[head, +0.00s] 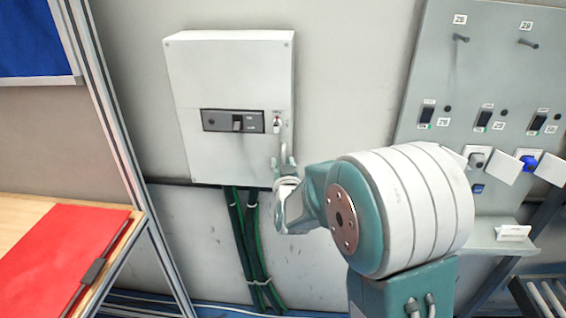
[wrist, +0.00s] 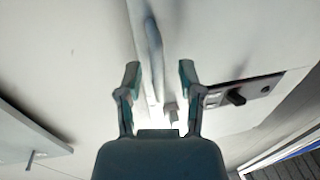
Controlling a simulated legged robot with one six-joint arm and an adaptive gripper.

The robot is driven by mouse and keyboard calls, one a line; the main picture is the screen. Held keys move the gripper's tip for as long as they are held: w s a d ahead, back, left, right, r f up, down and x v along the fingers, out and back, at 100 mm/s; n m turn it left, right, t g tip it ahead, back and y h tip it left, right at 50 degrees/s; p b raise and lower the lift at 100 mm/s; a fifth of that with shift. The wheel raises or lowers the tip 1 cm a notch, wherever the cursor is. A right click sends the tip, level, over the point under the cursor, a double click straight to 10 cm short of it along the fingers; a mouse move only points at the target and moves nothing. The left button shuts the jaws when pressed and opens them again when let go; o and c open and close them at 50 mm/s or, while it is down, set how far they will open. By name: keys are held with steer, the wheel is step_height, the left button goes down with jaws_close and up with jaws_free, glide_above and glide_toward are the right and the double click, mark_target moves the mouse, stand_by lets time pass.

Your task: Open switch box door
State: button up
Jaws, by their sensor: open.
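The white switch box (head: 225,75) hangs on the wall left of centre in the head view. Its door appears closed. A dark switch panel (head: 233,121) and a small latch or key (head: 277,122) are on its front. My gripper (head: 281,163) is at the box's lower right edge. In the wrist view my gripper (wrist: 158,75) is open, with a finger on each side of the box's edge. A small grey piece (wrist: 172,112) shows between the fingers. Contact cannot be told. The switch panel (wrist: 240,95) is right of the fingers there.
Dark green cables (head: 255,245) run down the wall below the box. A grey panel (head: 450,80) with switches and sockets is on the right. A table with a red folder (head: 65,250) and a metal frame post (head: 110,130) stand on the left.

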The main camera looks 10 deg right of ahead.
steer(key=shift+w, duration=0.4)
steer(key=shift+d, duration=0.1)
jaws_close()
